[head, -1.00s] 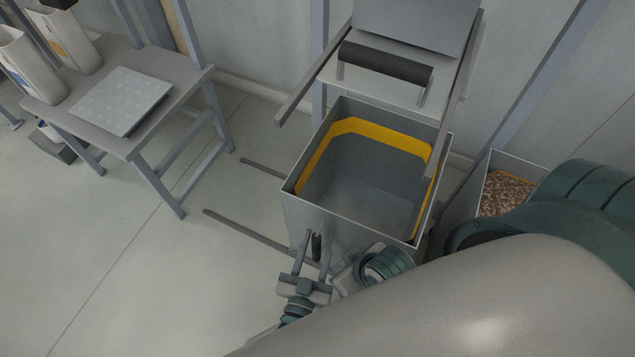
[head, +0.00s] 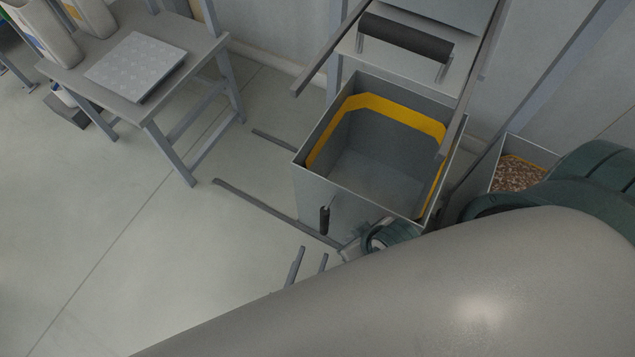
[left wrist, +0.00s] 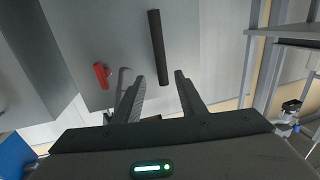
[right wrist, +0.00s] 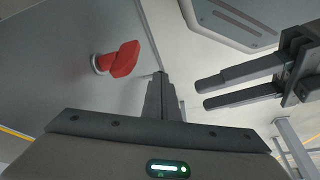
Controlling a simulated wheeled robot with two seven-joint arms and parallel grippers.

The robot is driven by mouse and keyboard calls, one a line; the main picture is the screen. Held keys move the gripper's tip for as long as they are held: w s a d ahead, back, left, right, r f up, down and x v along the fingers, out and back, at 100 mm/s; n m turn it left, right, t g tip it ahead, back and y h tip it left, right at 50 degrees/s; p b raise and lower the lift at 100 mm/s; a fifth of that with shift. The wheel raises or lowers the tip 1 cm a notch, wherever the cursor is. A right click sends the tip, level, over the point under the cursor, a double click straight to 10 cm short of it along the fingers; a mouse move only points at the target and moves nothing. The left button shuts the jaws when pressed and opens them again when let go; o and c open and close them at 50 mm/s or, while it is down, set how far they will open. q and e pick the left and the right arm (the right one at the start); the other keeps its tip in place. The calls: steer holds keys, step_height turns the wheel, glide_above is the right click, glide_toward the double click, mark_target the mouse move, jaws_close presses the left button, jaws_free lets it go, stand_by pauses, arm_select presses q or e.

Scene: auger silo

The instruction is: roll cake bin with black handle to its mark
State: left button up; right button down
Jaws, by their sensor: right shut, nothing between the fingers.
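The grey open-topped bin (head: 318,190), with a yellow band inside, stands on the floor. Its upright black handle (head: 324,220) is on the near face; it shows as a dark bar in the left wrist view (left wrist: 159,48). My left gripper (head: 308,257) is open and empty, below and apart from the handle in the head view. My right gripper (right wrist: 161,78) is shut and empty near a red knob (right wrist: 118,60) on a grey face. The knob also shows beside the handle in the left wrist view (left wrist: 101,75). My arm hides the bin's lower right in the head view.
Two dark floor rails (head: 265,208) (head: 272,141) extend left of the bin. A framed chute with a black bar (head: 405,38) rises behind it. A second container with brown contents (head: 516,174) stands right.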

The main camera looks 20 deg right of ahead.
arm_select(q)
steer(key=shift+v, duration=2.6)
